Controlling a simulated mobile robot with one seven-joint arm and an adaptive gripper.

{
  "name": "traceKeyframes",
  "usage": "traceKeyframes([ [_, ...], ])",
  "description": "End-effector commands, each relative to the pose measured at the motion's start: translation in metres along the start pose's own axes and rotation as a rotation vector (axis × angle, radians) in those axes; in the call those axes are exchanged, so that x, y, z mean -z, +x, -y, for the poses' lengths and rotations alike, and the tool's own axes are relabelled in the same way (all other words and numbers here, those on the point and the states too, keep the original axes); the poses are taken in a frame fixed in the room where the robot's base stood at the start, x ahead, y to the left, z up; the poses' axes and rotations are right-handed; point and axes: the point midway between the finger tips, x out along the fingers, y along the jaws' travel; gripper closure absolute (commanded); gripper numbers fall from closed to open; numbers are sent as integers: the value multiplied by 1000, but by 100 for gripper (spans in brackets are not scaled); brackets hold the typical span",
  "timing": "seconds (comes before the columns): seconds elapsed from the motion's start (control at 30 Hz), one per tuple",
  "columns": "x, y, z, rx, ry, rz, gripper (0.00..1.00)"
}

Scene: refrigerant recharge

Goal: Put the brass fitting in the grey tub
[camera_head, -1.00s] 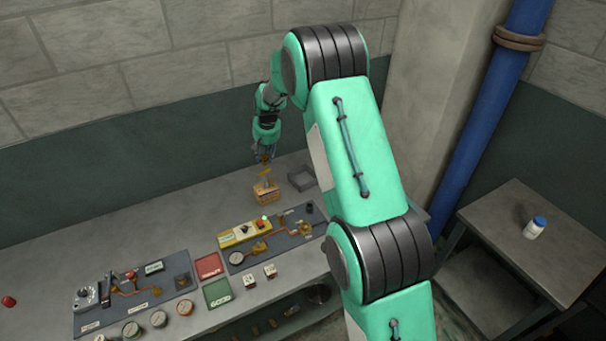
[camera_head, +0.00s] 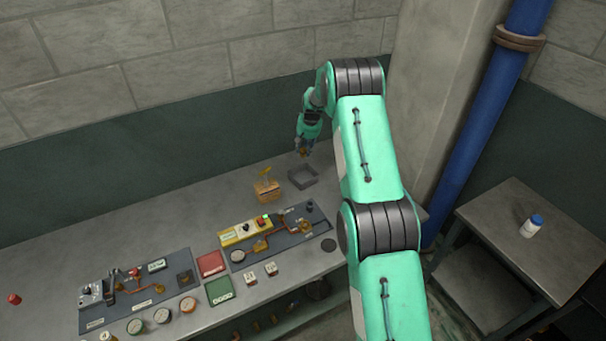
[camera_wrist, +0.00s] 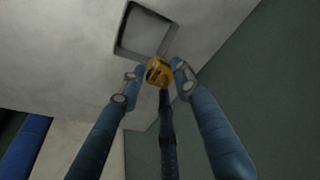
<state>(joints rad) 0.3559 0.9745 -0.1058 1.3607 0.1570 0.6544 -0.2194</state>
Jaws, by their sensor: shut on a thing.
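My gripper (camera_head: 304,148) is shut on the brass fitting (camera_wrist: 158,71), a small yellow-gold piece between the blue fingertips in the wrist view. In the head view the fitting (camera_head: 304,153) is a tiny brownish spot below the fingers. The grey tub (camera_head: 316,175) is a square open container on the bench, just below and slightly right of my gripper. The tub's rim also shows in the wrist view (camera_wrist: 119,38), beyond the fitting, and the inside that shows looks empty. The fitting is held above the bench, apart from the tub.
A small wooden crate (camera_head: 266,190) with a yellow piece sticking up stands left of the tub. A dark panel with brass pipes (camera_head: 290,236) lies in front. Red (camera_head: 210,264) and green (camera_head: 219,290) trays and gauges are farther left. The wall is close behind the bench.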

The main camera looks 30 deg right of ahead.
Motion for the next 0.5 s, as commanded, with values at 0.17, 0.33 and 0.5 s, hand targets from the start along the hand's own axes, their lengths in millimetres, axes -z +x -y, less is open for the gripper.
traceKeyframes([
  [0.17,-9,33,-3,0,0,0,100],
  [0.33,-13,47,-4,0,1,-1,100],
  [0.5,-13,50,-4,0,1,-2,100],
])
